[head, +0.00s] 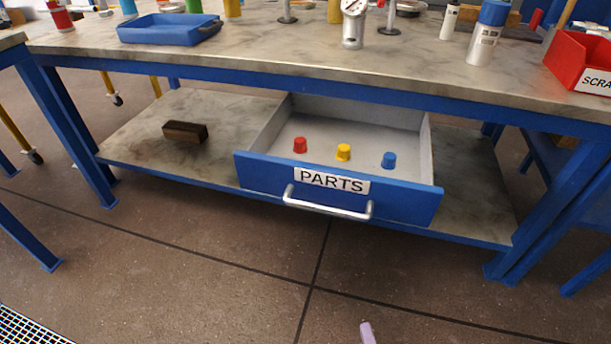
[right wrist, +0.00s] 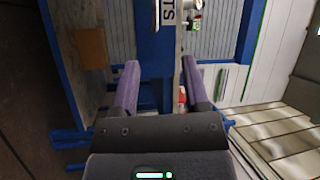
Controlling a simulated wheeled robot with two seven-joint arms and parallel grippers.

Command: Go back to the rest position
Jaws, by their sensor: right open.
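My right gripper (head: 367,332) shows in the head view only as one pale purple fingertip at the bottom edge, low in front of the bench and well apart from the drawer. In the right wrist view its two purple fingers (right wrist: 160,68) stand apart with nothing between them. The blue PARTS drawer (head: 400,203) under the bench is pulled open. In it stand a red cap (head: 300,145), a yellow cap (head: 343,152) and a blue cap (head: 389,160), apart from one another. My left gripper is not in view.
The workbench top (head: 270,50) carries a blue tray (head: 168,30), a gauge (head: 353,25), a white bottle with a blue cap (head: 486,35) and a red scrap bin (head: 580,65). A brown block (head: 185,132) lies on the lower shelf (head: 130,140). The floor in front is clear.

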